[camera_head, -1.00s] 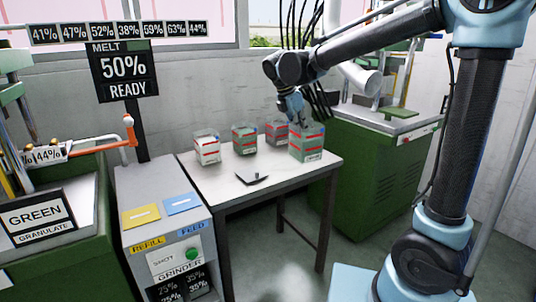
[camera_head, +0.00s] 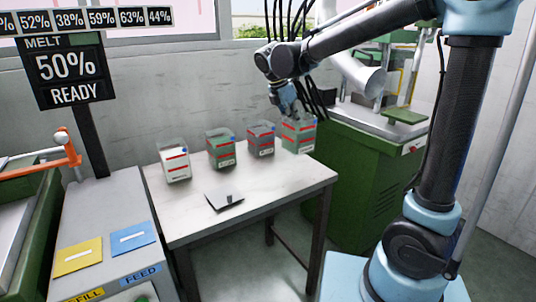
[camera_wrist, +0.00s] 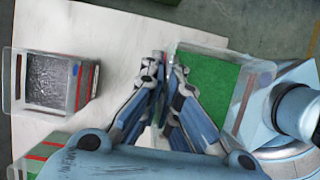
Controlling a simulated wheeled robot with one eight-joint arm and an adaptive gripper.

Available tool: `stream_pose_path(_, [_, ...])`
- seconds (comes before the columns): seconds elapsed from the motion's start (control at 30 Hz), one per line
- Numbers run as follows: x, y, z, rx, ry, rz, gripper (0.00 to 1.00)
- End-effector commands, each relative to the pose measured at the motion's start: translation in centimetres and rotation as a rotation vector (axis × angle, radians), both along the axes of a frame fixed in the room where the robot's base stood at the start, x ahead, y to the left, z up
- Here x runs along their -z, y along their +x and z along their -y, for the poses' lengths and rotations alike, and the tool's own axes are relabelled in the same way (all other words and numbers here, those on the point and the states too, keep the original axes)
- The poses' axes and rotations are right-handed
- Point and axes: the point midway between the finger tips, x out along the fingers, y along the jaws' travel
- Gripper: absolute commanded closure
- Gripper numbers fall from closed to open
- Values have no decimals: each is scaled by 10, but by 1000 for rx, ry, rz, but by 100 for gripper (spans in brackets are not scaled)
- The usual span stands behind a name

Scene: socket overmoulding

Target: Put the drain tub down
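A clear tub with green contents and red stripes (camera_head: 299,137) hangs at my gripper (camera_head: 289,110), at the right end of the row near the table's back right. In the wrist view this tub (camera_wrist: 208,85) is right of the fingers. My gripper (camera_wrist: 163,68) has its fingers close together on the tub's near wall. I cannot tell whether the tub's base touches the table. Its label is too small to read, so I cannot confirm by name that it is the drain tub.
On the table (camera_head: 265,195) stand a white tub (camera_head: 175,164), a green tub (camera_head: 220,149) and a grey tub (camera_head: 261,140), which is nearest the held one. A dark flat plate (camera_head: 224,200) lies in front. A green machine (camera_head: 365,170) stands right of the table.

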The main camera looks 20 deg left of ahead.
Motion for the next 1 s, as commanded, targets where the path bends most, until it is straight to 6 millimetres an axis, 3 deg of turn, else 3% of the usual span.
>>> stream_pose_path(0.2, [32, 2, 2, 4, 0, 0, 100])
stream_pose_path(0.43, [47, 2, 2, 4, 0, 0, 100])
stream_pose_path(0.7, [78, 2, 2, 4, 0, 0, 100])
stream_pose_path(1.0, [82, 1, 2, 3, 0, 0, 100])
